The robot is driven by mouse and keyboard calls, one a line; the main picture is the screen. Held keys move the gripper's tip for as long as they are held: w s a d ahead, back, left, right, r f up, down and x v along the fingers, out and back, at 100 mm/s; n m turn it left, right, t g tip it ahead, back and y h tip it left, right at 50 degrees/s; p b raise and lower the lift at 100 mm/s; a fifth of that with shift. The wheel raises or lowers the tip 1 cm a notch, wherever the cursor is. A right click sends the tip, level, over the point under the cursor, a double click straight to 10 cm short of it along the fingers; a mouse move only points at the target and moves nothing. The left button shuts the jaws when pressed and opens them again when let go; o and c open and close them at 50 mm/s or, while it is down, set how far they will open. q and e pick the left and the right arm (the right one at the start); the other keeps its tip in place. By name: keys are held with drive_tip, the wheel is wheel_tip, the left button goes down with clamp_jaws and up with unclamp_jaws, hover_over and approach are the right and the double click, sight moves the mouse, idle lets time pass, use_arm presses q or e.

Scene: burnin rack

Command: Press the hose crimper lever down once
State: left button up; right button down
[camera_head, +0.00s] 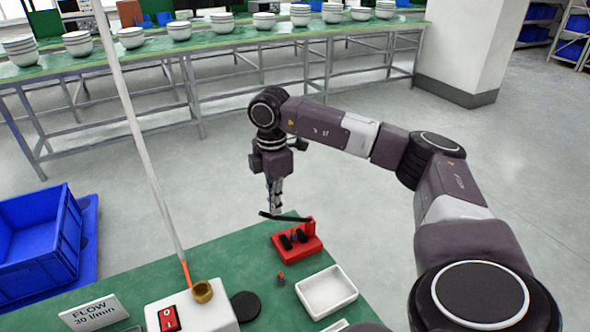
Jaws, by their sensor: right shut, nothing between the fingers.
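The hose crimper (309,246) has a red base with black parts on top and stands near the far edge of the green table. Its black lever (290,219) reaches left from the red upright at the right side and looks close to level. My right gripper (275,208) points down, shut and empty, at the lever's free left end. The fingertips overlap the lever in the picture, and I cannot tell whether they touch it. My left gripper is not in view.
On the green table (225,262) are a white tray (326,291), a black disc (246,306), a small brown item (281,279), a white switch box (205,315) with a brass cup and tall tube, and a flow sign (94,312). Blue crates (40,245) stand left.

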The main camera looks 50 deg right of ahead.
drive_tip(key=shift+f, duration=0.1)
drive_tip(key=shift+w+a+f+b, duration=0.25)
drive_tip(key=shift+a+f+b, duration=0.4)
drive_tip(key=shift+f, duration=0.4)
drive_tip(key=shift+a+f, duration=0.1)
drive_tip(key=shift+w+a+f+b, duration=0.1)
drive_tip(key=shift+a+f+b, duration=0.2)
drive_tip(key=shift+f, duration=0.3)
drive_tip(key=shift+w+a+f+b, duration=0.15)
drive_tip(key=shift+f+b, duration=0.2)
drive_tip(key=shift+f, duration=0.2)
drive_tip(key=shift+s+f, duration=0.1)
drive_tip(key=shift+f, duration=0.05)
wheel_tip(320, 180, up, 16)
drive_tip(key=p, duration=1.2)
drive_tip(key=shift+r, duration=0.25)
